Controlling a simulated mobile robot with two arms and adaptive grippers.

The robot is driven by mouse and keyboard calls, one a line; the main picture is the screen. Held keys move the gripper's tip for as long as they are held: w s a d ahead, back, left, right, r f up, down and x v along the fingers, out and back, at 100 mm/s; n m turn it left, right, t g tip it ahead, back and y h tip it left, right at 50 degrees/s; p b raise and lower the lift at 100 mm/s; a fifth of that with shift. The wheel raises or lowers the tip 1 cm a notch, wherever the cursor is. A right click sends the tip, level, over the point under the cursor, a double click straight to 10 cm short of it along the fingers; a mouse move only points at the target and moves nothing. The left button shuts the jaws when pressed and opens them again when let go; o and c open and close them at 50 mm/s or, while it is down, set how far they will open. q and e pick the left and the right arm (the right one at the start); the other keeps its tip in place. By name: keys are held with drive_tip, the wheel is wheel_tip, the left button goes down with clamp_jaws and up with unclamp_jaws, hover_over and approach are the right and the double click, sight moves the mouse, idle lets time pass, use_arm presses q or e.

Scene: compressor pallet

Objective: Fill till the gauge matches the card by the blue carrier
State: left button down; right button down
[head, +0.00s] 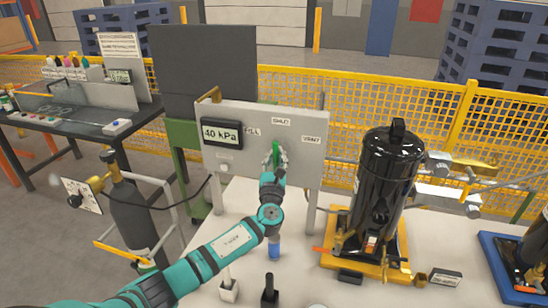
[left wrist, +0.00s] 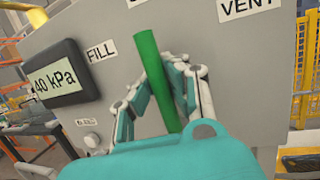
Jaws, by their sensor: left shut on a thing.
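The gauge (head: 221,133) on the grey panel (head: 300,150) reads 40 kPa; it also shows in the left wrist view (left wrist: 57,80). FILL is labelled left of the green lever (left wrist: 153,75), VENT to its right, and a middle label is above it. My left gripper (head: 274,156) is shut on the lever, with fingers on both sides (left wrist: 158,95). The lever points up, leaning slightly left in the wrist view. The blue carrier (head: 497,262) is at the right edge, partly cut off. My right gripper is not in view.
A black tank (head: 388,180) stands in a yellow carrier (head: 332,262) on the white table, with another card (head: 445,279) in front. A dark gas cylinder (head: 130,215) stands left. A yellow mesh fence (head: 410,105) runs behind.

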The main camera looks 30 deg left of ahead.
use_arm(q)
drive_tip(key=shift+d+f, duration=0.3)
drive_tip(key=c, duration=1.3)
unclamp_jaws()
drive_tip(key=shift+d+r, duration=0.1)
drive_tip(key=shift+r, duration=0.1)
drive_tip(key=shift+o, duration=0.3)
drive_tip(key=shift+s+a, duration=0.15)
drive_tip(key=shift+a, duration=0.05)
drive_tip(key=v, duration=1.2)
